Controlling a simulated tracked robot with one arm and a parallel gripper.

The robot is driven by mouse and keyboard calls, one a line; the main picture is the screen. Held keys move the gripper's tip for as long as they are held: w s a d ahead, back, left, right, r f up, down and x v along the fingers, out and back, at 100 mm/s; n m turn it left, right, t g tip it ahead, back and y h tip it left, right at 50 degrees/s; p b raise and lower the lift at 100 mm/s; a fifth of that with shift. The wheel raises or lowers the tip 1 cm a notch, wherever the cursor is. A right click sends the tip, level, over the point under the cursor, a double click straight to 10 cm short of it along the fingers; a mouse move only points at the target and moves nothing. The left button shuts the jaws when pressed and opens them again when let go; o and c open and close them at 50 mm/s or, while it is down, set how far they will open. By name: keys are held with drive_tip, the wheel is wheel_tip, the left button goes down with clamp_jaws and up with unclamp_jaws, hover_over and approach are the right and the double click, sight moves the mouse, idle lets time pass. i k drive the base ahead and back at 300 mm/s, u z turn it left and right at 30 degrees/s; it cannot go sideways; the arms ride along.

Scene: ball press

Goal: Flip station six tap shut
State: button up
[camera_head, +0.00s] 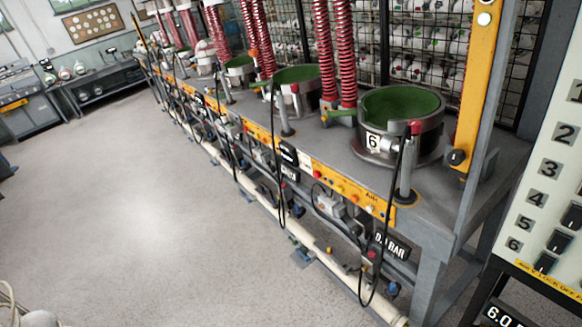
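Station six is a round dark metal mould (437,139) with a green inside and a white "6" label (373,141), at the near right end of the bench. A grey post (407,178) stands in front of it, with a red-ended fitting (416,128) at its top. A black hose hangs from the post to below the bench edge. I cannot tell which of these small fittings is the tap, or whether it is open or shut. My gripper is not in view.
The long grey bench (330,152) carries more moulds and red springs, receding to the upper left. A yellow upright (478,85) stands right of station six. A numbered switch panel (540,190) is at the right edge. A white pipe (330,262) runs low in front. The floor (150,220) at left is clear.

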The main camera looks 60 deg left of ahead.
sight(302, 255)
drive_tip(key=u, duration=0.15)
drive_tip(key=k, duration=0.2)
drive_tip(key=u, duration=1.2)
drive_tip(key=i, duration=0.4)
drive_tip(key=u, duration=0.2)
